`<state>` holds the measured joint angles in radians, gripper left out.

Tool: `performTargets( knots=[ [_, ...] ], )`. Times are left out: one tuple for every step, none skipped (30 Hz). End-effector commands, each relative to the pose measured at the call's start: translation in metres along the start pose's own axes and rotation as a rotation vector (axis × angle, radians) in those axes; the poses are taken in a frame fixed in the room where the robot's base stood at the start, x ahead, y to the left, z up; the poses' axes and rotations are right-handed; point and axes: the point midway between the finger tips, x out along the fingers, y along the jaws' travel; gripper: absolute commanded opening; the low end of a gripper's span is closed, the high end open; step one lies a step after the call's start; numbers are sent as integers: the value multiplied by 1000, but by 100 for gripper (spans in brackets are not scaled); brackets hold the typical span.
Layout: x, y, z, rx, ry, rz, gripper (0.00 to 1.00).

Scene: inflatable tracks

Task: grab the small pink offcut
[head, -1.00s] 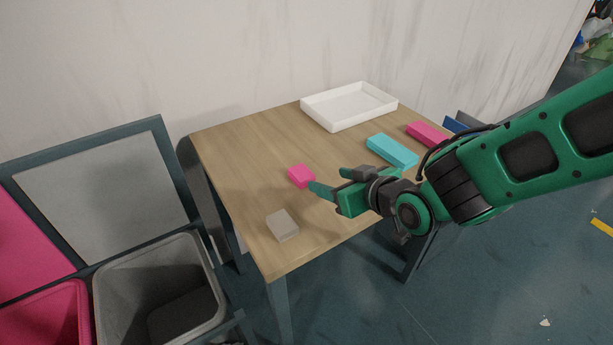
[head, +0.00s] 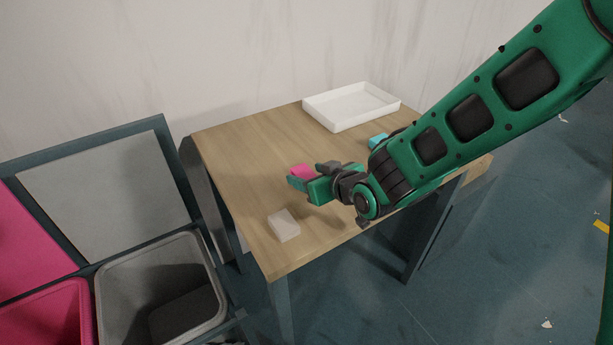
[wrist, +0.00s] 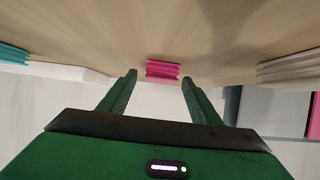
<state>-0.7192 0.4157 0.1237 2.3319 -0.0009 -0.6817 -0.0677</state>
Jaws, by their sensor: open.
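The small pink offcut (head: 301,171) lies on the wooden table (head: 240,150), partly hidden behind my gripper in the head view. In the wrist view the pink offcut (wrist: 163,69) shows ridged sides and appears ahead of my fingertips, in line with the gap between them. My gripper (head: 306,179) is open and empty, low over the table beside the offcut. Its two green fingers (wrist: 159,80) stand apart in the wrist view. Contact with the offcut is not visible.
A pale grey block (head: 284,225) lies near the table's front left. A white tray (head: 350,108) stands at the back. A turquoise piece (head: 378,141) shows partly behind my arm. A grey bin (head: 160,290) and a pink bin (head: 45,315) stand at the left.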

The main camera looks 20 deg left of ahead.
Motion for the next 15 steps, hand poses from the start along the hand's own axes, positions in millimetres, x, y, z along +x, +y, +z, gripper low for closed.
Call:
performTargets(
  knots=[
    [5,0,0,0,0,0,58],
    [6,0,0,0,0,0,58],
    [8,0,0,-1,0,0,58],
    [9,0,0,-1,0,0,58],
    [10,0,0,-1,0,0,58],
    [10,0,0,-1,0,0,58],
    [10,0,0,-1,0,0,58],
    [10,0,0,-1,0,0,58],
    [10,0,0,-1,0,0,58],
    [10,0,0,-1,0,0,58],
    [10,0,0,-1,0,0,58],
    [10,0,0,-1,0,0,48],
    [10,0,0,-1,0,0,41],
    [10,0,0,-1,0,0,34],
    [10,0,0,-1,0,0,24]
  ],
)
